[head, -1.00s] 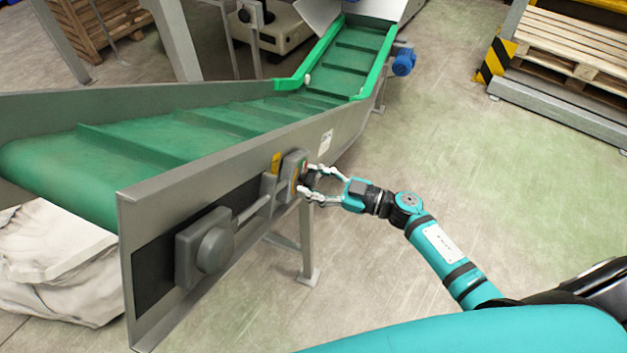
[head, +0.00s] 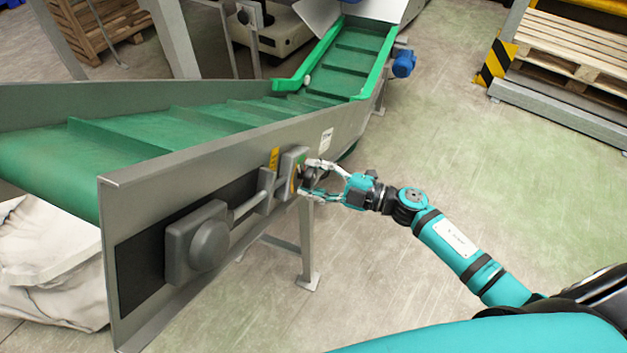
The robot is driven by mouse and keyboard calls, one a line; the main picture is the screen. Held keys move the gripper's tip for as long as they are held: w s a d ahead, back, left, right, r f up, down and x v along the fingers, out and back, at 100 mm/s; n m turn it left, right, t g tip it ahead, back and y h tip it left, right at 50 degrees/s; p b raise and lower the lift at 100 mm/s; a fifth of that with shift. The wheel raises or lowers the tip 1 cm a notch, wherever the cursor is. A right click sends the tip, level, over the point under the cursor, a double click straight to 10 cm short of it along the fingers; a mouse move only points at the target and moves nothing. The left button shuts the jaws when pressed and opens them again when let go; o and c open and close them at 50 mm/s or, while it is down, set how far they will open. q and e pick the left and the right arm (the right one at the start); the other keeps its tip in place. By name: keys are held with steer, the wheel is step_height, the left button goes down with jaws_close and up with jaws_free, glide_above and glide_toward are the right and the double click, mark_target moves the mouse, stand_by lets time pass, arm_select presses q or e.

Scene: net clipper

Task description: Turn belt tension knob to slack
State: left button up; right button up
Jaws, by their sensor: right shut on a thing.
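The belt tension knob (head: 308,174) is a small dark knob on a grey box (head: 289,172) with green and orange marks, on the side panel of the green-belted conveyor (head: 200,135). My right gripper (head: 308,178) reaches in from the right with its fingers on either side of the knob, shut on it. The fingers hide much of the knob, and its pointer setting is too small to read. My left gripper is out of view.
A larger round grey housing (head: 208,244) sits on the panel to the left, joined by a rod to a bracket. A conveyor leg (head: 307,245) stands below the knob. A white sack (head: 45,260) lies under the belt. Floor at right is clear up to the pallet rack (head: 560,110).

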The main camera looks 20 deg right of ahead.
steer(key=n+b, duration=0.3)
steer(key=n, duration=0.3)
steer(key=shift+f+n+b, duration=0.15)
steer(key=shift+n+b, duration=0.15)
steer(key=shift+b, duration=0.1)
steer(key=n+b, duration=0.2)
steer(key=n, duration=0.2)
steer(key=shift+b, duration=0.3)
steer(key=shift+r+n, duration=0.2)
steer(key=shift+n, duration=0.1)
steer(key=o, duration=1.2)
steer(key=shift+r, duration=0.1)
steer(key=shift+c, duration=0.2)
steer(key=shift+s+d, duration=0.2)
steer(key=v, duration=1.1)
steer(key=shift+s+d, duration=0.2)
steer(key=shift+d, duration=0.05)
